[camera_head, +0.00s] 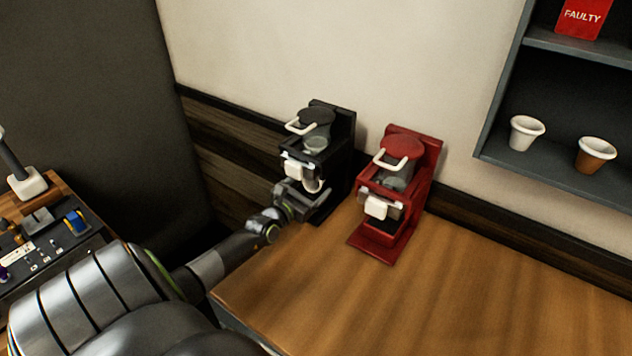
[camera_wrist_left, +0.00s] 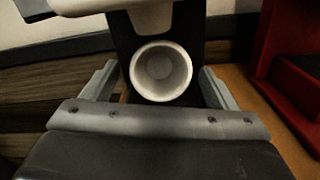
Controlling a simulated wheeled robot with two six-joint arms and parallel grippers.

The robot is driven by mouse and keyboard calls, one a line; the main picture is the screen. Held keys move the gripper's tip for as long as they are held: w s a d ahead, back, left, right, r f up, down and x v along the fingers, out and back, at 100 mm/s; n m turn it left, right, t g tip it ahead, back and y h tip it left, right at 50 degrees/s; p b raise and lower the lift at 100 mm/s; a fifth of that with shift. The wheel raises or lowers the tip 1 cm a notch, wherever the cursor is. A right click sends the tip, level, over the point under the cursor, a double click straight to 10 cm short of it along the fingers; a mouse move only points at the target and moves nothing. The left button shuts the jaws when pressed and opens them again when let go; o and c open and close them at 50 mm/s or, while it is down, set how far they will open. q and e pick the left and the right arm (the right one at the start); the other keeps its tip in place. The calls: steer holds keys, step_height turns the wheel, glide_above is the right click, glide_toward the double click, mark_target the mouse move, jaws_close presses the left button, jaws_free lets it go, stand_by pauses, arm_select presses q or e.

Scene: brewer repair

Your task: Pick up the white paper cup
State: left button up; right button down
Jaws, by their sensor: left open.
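A white paper cup (camera_wrist_left: 162,72) stands in the black brewer (camera_head: 345,135), under its spout part. In the left wrist view I look into its open, empty-looking mouth. In the head view only a bit of the cup (camera_head: 313,184) shows, partly hidden by the brewer and my gripper. My left gripper (camera_head: 307,197) is open at the front of the black brewer. In the wrist view its two fingers stand on either side of the cup, with gaps that look clear. I cannot tell how far the fingertips reach past it. My right gripper is not in view.
A red brewer (camera_head: 404,147) stands close to the right of the black one. The wooden counter (camera_head: 470,290) is clear to the right. A wall shelf (camera_head: 560,176) holds another white cup (camera_head: 525,132), a brown cup (camera_head: 596,155) and a red "FAULTY" sign (camera_head: 582,16).

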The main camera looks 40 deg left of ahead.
mark_target(315, 181)
arm_select(q)
steer(key=w, duration=0.1)
steer(key=w+b, duration=0.1)
steer(key=w, duration=0.1)
steer(key=shift+w+a+f, duration=0.1)
steer(key=shift+w+a, duration=0.05)
steer(key=shift+a, duration=0.05)
steer(key=c, duration=1)
